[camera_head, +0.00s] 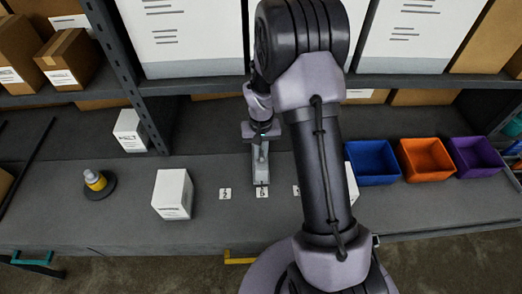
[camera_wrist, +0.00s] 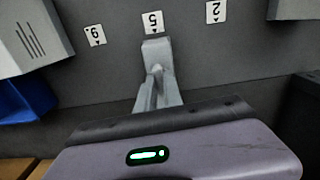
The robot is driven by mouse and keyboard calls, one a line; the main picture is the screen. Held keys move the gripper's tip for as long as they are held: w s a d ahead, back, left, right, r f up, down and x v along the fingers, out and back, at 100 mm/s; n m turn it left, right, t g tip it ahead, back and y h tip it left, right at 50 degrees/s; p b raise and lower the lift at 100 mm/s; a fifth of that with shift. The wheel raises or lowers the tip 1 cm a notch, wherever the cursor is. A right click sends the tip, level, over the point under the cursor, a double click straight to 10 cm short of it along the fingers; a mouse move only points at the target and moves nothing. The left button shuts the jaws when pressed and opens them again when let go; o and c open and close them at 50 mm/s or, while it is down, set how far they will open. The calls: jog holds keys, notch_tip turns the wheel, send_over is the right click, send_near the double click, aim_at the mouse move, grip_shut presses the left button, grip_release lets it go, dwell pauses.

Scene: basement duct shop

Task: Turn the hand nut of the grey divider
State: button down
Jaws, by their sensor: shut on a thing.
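The grey divider (camera_head: 261,170) stands on the grey bench behind a card marked 5, in the middle of the head view. Its pale grey end (camera_wrist: 156,50) shows in the wrist view just below the same card. My gripper (camera_head: 262,142) is over the back part of the divider, pointing down. In the wrist view its fingers (camera_wrist: 158,92) are close together, shut at the divider's narrow upper part. The hand nut is not clearly visible; the fingers seem to cover it.
Number cards 2 (camera_head: 225,193) and 5 (camera_head: 262,191) lie on the bench. A white box (camera_head: 172,194) stands left; blue (camera_head: 373,163), orange (camera_head: 426,160) and purple (camera_head: 477,158) bins stand right. A yellow-grey object (camera_head: 96,180) is far left. A shelf (camera_head: 205,85) overhangs behind.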

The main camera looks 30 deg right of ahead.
jog(key=n, duration=0.3)
jog(key=shift+n, duration=0.4)
jog(key=n, duration=0.4)
jog(key=shift+n, duration=0.3)
jog(key=n, duration=0.4)
jog(key=shift+n, duration=0.3)
jog(key=shift+n+p, duration=0.3)
jog(key=shift+n, duration=1.8)
jog(key=c, duration=1.5)
grip_release()
